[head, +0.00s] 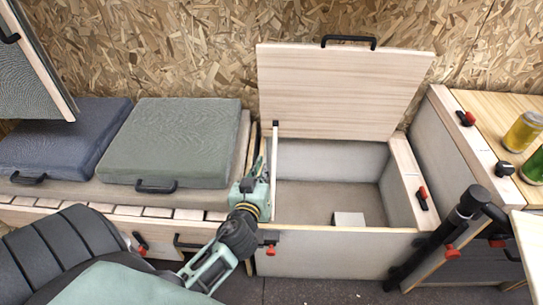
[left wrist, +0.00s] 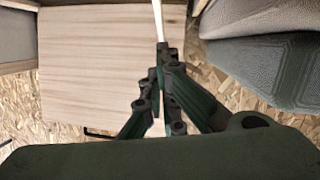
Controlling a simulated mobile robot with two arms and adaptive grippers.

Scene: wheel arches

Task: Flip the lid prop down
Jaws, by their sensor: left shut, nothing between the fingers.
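The wooden lid (head: 340,90) stands open, leaning back toward the chipboard wall above the storage box. The lid prop (head: 275,150), a thin pale bar with a dark tip, stands upright at the box's left edge, its tip by the lid's lower left corner. My left gripper (head: 262,162) is shut and empty, just left of the prop. In the left wrist view its closed fingertips (left wrist: 163,48) are close to the pale prop (left wrist: 158,20), with the lid (left wrist: 105,65) behind. I cannot tell whether they touch. My right gripper is not in view.
A green cushion (head: 170,143) and a blue cushion (head: 62,137) lie on the bench to the left. The open box (head: 335,255) holds a small white block (head: 348,219).

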